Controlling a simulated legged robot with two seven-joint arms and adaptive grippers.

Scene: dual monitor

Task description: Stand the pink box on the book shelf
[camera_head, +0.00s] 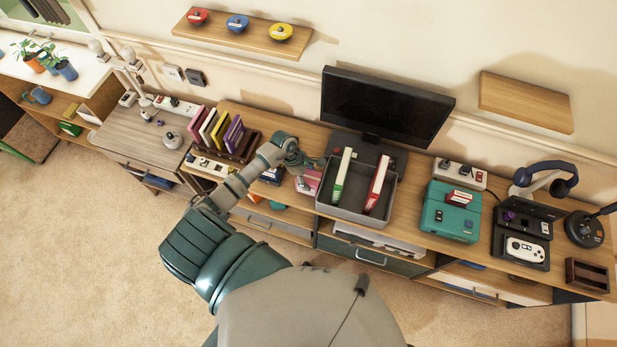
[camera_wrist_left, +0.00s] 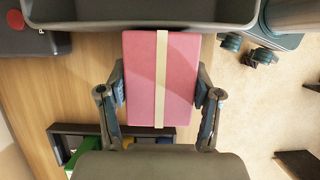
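The pink box (camera_head: 308,182) is on or just over the desk, beside the left wall of the grey bin. In the left wrist view the pink box (camera_wrist_left: 176,80) shows a flat pink face with a cream band. My left gripper (camera_wrist_left: 160,88) has one finger against each side of it, and both pads appear to touch. In the head view my left gripper (camera_head: 302,165) is at the box and partly hides it. The brown book shelf (camera_head: 246,147) stands to the left, with several upright books in it. My right gripper is not in view.
The grey bin (camera_head: 340,208), with a green-white and a red-white binder in it, stands directly right of the box. A monitor (camera_head: 385,105) is behind it. A teal case (camera_head: 450,212) stands farther right. A white power strip (camera_head: 210,167) lies in front of the shelf.

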